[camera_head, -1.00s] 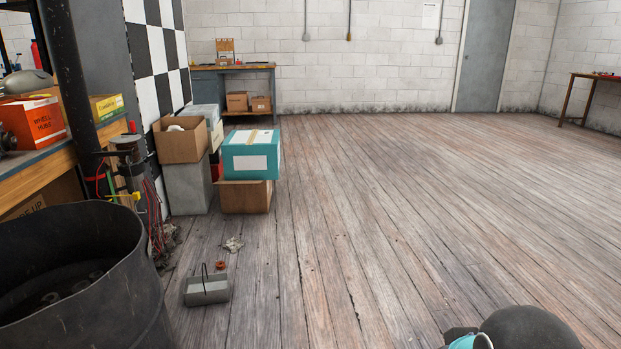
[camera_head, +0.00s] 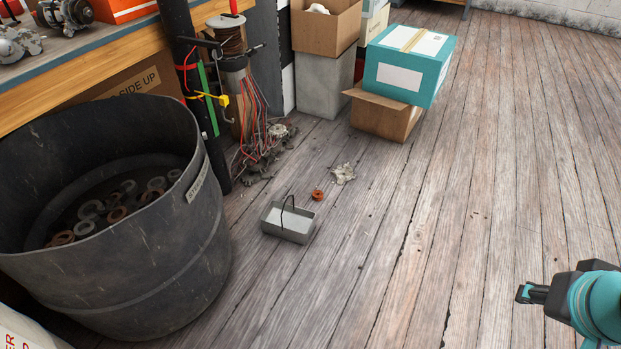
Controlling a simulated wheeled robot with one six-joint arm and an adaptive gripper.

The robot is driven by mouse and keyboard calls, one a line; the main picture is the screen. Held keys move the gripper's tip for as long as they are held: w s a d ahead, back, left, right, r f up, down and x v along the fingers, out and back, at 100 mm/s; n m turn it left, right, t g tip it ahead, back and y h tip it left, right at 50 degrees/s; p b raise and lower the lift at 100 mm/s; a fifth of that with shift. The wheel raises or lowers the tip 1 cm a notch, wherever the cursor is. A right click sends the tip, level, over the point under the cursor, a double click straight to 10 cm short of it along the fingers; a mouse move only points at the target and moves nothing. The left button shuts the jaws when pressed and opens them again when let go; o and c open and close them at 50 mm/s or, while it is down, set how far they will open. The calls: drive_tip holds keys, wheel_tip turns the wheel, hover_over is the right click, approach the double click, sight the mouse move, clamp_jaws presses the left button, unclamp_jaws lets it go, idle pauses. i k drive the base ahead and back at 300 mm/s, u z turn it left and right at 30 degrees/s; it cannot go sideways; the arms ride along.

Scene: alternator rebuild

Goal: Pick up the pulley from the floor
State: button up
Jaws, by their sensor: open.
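A small rusty-orange round part, which looks like the pulley (camera_head: 317,195), lies on the wooden floor just behind a grey open tray with a dark wire handle (camera_head: 288,224). It is small in view, so its details are hard to tell. My gripper (camera_head: 526,293) shows at the lower right edge, dark with teal parts. It is open, empty and well to the right of the pulley, with bare floor between them. Part of my gripper is hidden by my own arm.
A large black bin (camera_head: 115,270) holding several round parts stands left of the tray. A pale crumpled-looking piece (camera_head: 343,173) lies beside the pulley. Loose wires and parts (camera_head: 262,150) lie by the bench. Stacked boxes (camera_head: 408,65) stand behind. The floor at right is clear.

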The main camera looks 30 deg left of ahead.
sight(317, 195)
drive_tip(key=u, duration=0.85)
drive_tip(key=i, duration=1.2)
drive_tip(key=u, duration=1.25)
drive_tip(key=i, duration=0.35)
drive_tip(key=u, duration=0.3)
